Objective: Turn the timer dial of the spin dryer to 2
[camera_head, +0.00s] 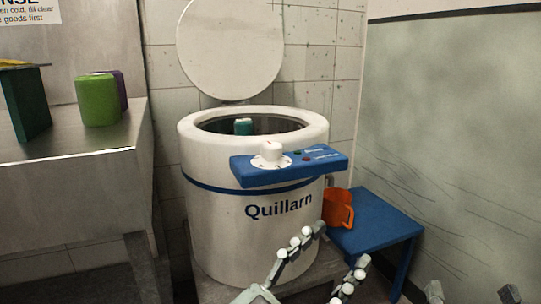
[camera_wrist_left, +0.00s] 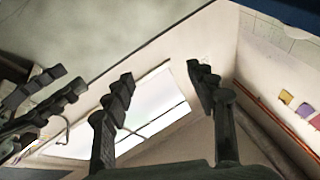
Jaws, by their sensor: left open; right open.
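The spin dryer (camera_head: 222,235) is a white drum with a blue band and the name "Quillarn". Its timer dial (camera_head: 271,156) is a white knob on the blue control panel (camera_head: 240,170) at the front. The dial's markings are too small to read. My left gripper (camera_head: 340,245) is open and empty, low in front of the dryer, below and right of the dial and apart from it. Its spread fingers also show in the left wrist view (camera_wrist_left: 160,72), with no dial between them. My right gripper (camera_head: 472,290) is open at the lower right edge, only its fingertips showing.
The dryer's round lid (camera_head: 230,48) stands open, and a teal item (camera_head: 243,127) shows inside the drum. An orange mug (camera_head: 337,208) is on a blue stool (camera_head: 375,222) at right. A metal counter (camera_head: 70,150) at left holds a green container (camera_head: 97,101).

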